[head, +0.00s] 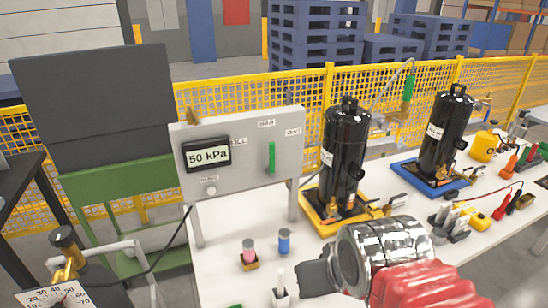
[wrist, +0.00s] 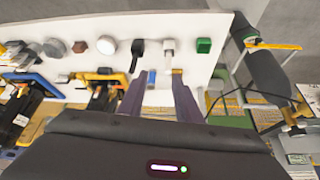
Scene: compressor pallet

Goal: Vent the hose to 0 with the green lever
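The green lever (head: 271,158) stands upright on the grey panel (head: 240,185) in the head view, among small labels hard to read. The panel's display (head: 207,156) reads 50 kPa. A thin grey hose (head: 392,82) arches behind the black cylinder, near a second green handle (head: 409,89). My gripper (head: 303,276) is low over the white table, in front of and below the panel, apart from the lever. In the wrist view its two fingers (wrist: 158,82) are spread with nothing held between them; the lever cannot be made out there.
Black cylinders (head: 345,150) (head: 446,128) stand in yellow and blue trays on the white table (head: 225,225). Small pink (head: 249,250) and blue (head: 284,241) cylinders stand between my gripper and the panel. Tools crowd the right side. A yellow fence (head: 300,93) runs behind.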

